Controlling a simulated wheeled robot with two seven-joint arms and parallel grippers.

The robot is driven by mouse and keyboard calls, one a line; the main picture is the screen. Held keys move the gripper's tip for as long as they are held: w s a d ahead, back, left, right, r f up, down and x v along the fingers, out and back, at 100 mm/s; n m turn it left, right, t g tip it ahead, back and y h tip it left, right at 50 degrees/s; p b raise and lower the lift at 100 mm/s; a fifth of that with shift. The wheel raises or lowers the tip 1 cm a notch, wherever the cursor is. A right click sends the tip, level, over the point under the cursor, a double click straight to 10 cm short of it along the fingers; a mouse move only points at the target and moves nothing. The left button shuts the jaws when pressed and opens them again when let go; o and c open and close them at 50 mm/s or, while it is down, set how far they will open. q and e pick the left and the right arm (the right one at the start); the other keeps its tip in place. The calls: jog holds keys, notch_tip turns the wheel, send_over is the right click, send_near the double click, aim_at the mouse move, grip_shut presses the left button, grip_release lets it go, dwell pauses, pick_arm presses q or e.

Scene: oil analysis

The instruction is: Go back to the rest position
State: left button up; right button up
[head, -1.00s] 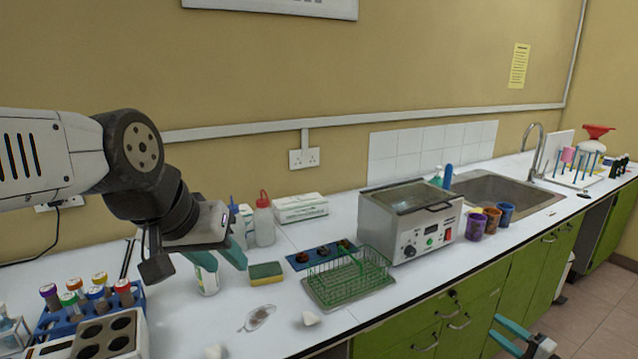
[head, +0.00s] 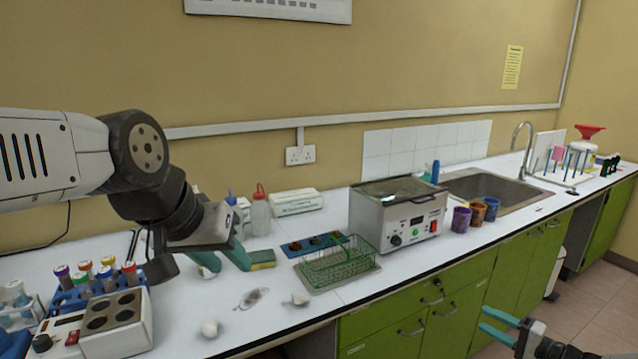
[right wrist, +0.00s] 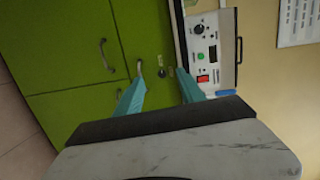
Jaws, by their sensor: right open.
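My left gripper (head: 222,262) hangs over the left part of the white bench, its teal fingers apart with nothing seen held between them. A yellow and green sponge (head: 263,259) is beside its right finger in the picture. A white item (head: 208,272) shows partly behind the left finger. My right gripper (head: 492,324) is at the lower right, in front of the green cabinets and off the bench. Its teal fingers are apart and empty; they also show in the right wrist view (right wrist: 160,95), pointing toward the cabinet fronts.
A tube rack (head: 95,292) and a block with round wells (head: 110,318) are at the lower left. Open floor (head: 590,290) lies at the right.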

jog(key=s+a+r+n+g+h, duration=0.1)
jog(key=a+r+n+g, duration=0.4)
jog(key=a+r, duration=0.6)
jog(key=a+r+n+g+h, duration=0.25)
jog(key=a+r+g, duration=0.55)
jog(key=a, duration=0.4)
jog(key=s+a+r+n+t+h, duration=0.1)
jog(key=s+a+r+t+h, duration=0.1)
jog(key=s+a+r, duration=0.3)
jog(key=s+a+r+n+t+h, duration=0.2)
jog(key=s+a+r, duration=0.4)
jog(key=s+r, duration=0.6)
jog(key=shift+s+r+t, duration=0.15)
jog(key=shift+s+t, duration=0.55)
jog(key=shift+s, duration=0.4)
jog(key=shift+n, duration=0.25)
jog(key=shift+c, duration=0.5)
